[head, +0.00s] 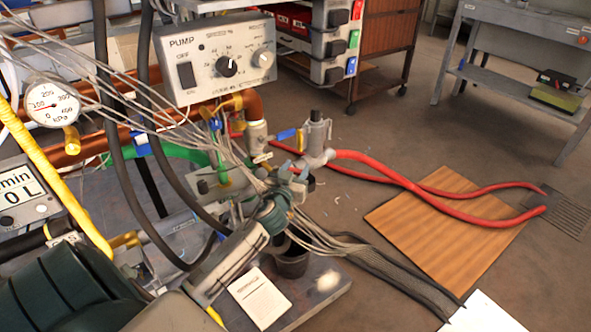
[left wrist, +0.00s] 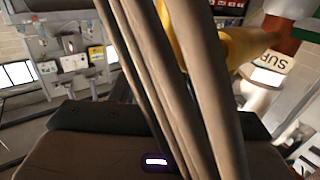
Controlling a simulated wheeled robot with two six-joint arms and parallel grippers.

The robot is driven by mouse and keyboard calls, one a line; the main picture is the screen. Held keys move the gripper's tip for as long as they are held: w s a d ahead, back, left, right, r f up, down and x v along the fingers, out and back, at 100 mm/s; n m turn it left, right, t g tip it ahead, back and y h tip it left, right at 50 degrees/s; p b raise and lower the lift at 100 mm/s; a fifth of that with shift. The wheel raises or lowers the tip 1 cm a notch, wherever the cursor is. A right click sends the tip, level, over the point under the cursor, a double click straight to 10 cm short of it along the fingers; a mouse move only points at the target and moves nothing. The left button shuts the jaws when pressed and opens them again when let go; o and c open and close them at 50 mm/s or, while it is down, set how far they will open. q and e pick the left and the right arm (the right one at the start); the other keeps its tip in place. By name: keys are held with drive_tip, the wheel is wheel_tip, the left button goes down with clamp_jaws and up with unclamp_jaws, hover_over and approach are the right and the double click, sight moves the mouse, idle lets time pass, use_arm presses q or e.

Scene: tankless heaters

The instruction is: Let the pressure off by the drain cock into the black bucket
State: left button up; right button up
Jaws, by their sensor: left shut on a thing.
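My left gripper (head: 297,173) reaches in from the lower left to the pipework above the black bucket (head: 291,262). It is shut on a small part there, seemingly the drain cock. Its fingertips and the cables hide the part, so I cannot tell the handle's angle. The bucket stands on the grey base, partly behind my arm and the cables. The pressure gauge (head: 50,103) is at the left; its needle is too small to read surely. In the left wrist view thick cables (left wrist: 165,85) cross close over the gripper and hide its fingertips. My right gripper is not in view.
A grey cable bundle (head: 345,245) passes by my left gripper. A grey valve (head: 317,135) with a red hose (head: 420,195) and a blue-handled valve (head: 286,134) are just above. The pump box (head: 215,60) is at the upper left. Floor at the right is mostly open.

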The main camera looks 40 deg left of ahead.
use_arm(q)
drive_tip(key=o, duration=1.4)
drive_tip(key=v, duration=1)
drive_tip(key=shift+s+d, duration=0.2)
drive_tip(key=shift+s, duration=0.15)
drive_tip(key=shift+d, duration=0.1)
